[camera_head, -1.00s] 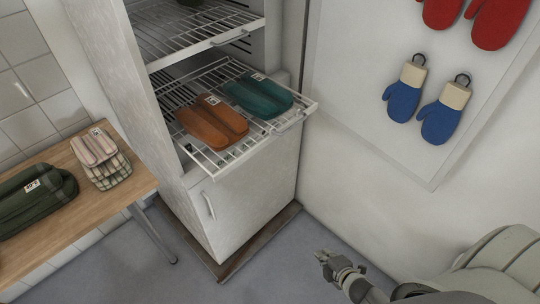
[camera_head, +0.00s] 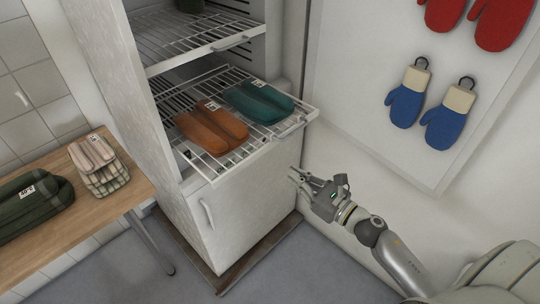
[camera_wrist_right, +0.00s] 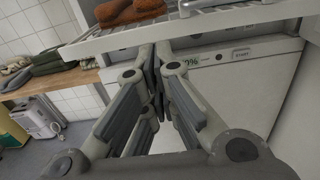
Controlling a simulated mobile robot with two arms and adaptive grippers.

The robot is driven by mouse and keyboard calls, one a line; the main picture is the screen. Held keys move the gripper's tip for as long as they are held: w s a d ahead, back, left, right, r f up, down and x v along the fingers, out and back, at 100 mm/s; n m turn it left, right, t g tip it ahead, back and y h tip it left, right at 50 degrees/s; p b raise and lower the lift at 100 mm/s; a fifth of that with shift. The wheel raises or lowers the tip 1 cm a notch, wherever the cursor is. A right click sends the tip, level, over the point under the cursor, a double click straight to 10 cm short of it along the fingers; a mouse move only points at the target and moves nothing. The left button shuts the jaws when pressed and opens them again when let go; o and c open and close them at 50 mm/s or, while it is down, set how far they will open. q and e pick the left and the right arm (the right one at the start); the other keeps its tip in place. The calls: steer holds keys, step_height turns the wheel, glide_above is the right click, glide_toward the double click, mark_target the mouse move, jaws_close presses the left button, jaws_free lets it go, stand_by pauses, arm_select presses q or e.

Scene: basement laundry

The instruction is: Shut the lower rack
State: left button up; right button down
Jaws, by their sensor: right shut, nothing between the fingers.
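The lower rack (camera_head: 222,172) is a white wire shelf pulled out of the tall cabinet. A brown folded bundle (camera_head: 211,128) and a teal one (camera_head: 258,101) lie on it. The rack's front edge also crosses the top of the right wrist view (camera_wrist_right: 185,30), with the brown bundle (camera_wrist_right: 128,10) above it. My right gripper (camera_head: 294,174) is in front of the cabinet, below and to the right of the rack's front right corner. Its fingers are shut and empty, and they look apart from the rack. My left gripper is not in view.
An upper rack (camera_head: 190,40) sits inside the cabinet. A lower door with a handle (camera_head: 207,214) is under the lower rack. A wooden table (camera_head: 120,197) with bundles stands at left. Mitts (camera_head: 405,95) hang on the right wall board.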

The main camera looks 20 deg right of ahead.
mark_target(263, 153)
steer(key=p+x, duration=0.2)
steer(key=x, duration=0.8)
steer(key=shift+p, duration=0.4)
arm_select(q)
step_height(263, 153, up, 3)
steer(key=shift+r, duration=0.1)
arm_select(e)
steer(key=shift+w, duration=0.1)
steer(key=shift+w+a, duration=0.1)
steer(key=shift+w, duration=0.15)
steer(key=b+x, duration=0.5)
steer(key=x, duration=0.9)
steer(key=shift+w+f+b, duration=0.1)
steer(key=shift+w+b, duration=0.05)
steer(key=shift+b, duration=0.25)
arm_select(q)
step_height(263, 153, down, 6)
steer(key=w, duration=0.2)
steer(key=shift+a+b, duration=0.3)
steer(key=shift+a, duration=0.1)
arm_select(e)
steer(key=shift+x, duration=0.95)
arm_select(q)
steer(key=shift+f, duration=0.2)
